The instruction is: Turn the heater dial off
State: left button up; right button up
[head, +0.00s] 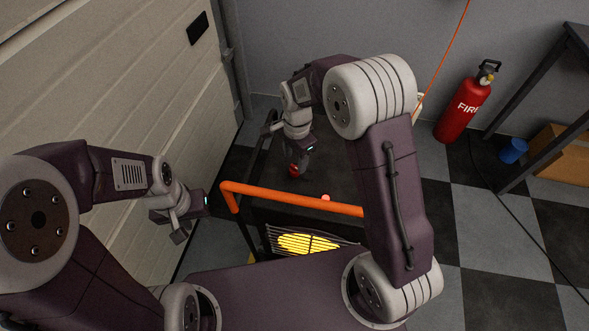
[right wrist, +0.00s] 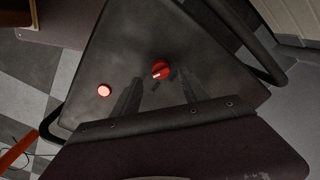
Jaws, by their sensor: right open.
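The heater (head: 345,182) is a dark box with a flat top and a glowing yellow grille (head: 308,243) at its front. Its red dial (head: 294,170) sits on the top and also shows in the right wrist view (right wrist: 161,70), with a pale mark toward its lower left. My right gripper (head: 303,165) is open over the dial; in the wrist view its two fingers (right wrist: 160,92) point toward the dial, apart on either side, and nothing is between them. Contact cannot be told. My left gripper (head: 181,232) hangs left of the heater, its jaws unclear.
A lit red lamp (right wrist: 103,90) is on the heater top beside the dial. An orange handle bar (head: 290,196) crosses the front. A pale panelled door (head: 110,90) is at the left. A fire extinguisher (head: 464,105) and blue cup (head: 513,150) stand at the right.

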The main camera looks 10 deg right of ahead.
aim_at(295, 167)
notch_tip(295, 167, down, 5)
jog(key=shift+w+b, duration=0.15)
jog(key=shift+b, duration=0.55)
jog(key=shift+a, duration=0.1)
jog(key=shift+c, duration=0.3)
grip_shut()
